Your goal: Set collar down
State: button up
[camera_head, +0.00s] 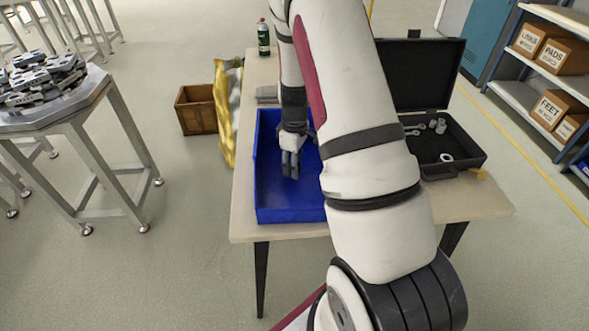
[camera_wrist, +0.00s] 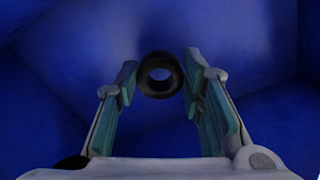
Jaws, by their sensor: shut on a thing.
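A dark ring-shaped collar (camera_wrist: 160,93) sits between the tips of my gripper (camera_wrist: 160,76) in the wrist view, its hole facing the camera. My gripper is shut on it, one finger pad at each side. In the head view my gripper (camera_head: 290,168) points down inside the blue tray (camera_head: 275,214) on the table; the collar cannot be made out there. Blue tray surface fills the wrist view behind the collar. Whether the collar touches the tray floor cannot be told.
An open black case (camera_head: 432,172) with grey metal parts and a light ring (camera_head: 447,157) stands right of the tray, partly behind my arm. A green bottle (camera_head: 263,38) stands at the table's back. The tray's visible left floor looks clear.

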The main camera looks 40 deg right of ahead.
jog(key=shift+f, duration=1.1)
jog(key=shift+f, duration=0.15)
jog(key=o, duration=1.3)
jog(key=shift+c, duration=0.2)
